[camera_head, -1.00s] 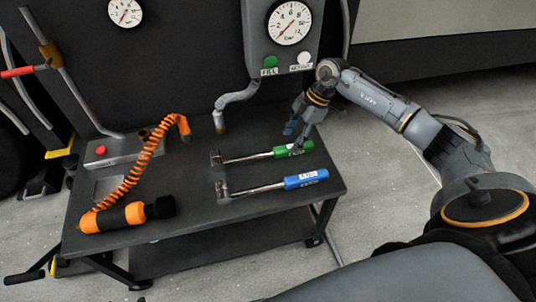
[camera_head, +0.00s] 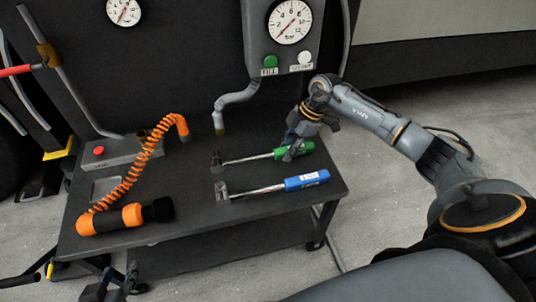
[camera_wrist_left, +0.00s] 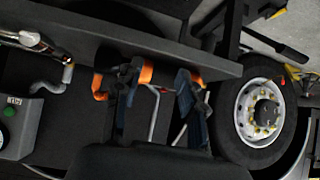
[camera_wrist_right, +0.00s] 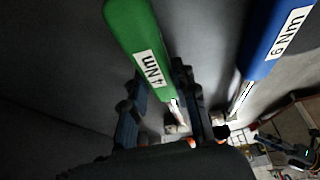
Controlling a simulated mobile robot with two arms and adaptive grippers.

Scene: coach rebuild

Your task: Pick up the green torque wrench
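The green torque wrench (camera_head: 306,148) lies on the dark bench top, its thin shaft and head pointing left. In the right wrist view its green handle (camera_wrist_right: 138,45) carries a "4 Nm" label. My right gripper (camera_head: 291,147) is low over the wrench, near where handle and shaft meet, partly hiding it. In the right wrist view its fingers (camera_wrist_right: 160,108) are apart, with the shaft showing between them. I cannot tell whether they touch it. My left gripper (camera_head: 112,287) is at the bottom left, below the bench top; in the left wrist view its fingers (camera_wrist_left: 158,95) are apart and empty.
A blue torque wrench (camera_head: 305,180), labelled "6 Nm" in the right wrist view, lies parallel in front. An orange-black tool (camera_head: 118,217) with a coiled orange hose (camera_head: 140,167) is on the bench's left. A gauge panel (camera_head: 282,60) stands behind. Bare bench top (camera_head: 200,185) lies between.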

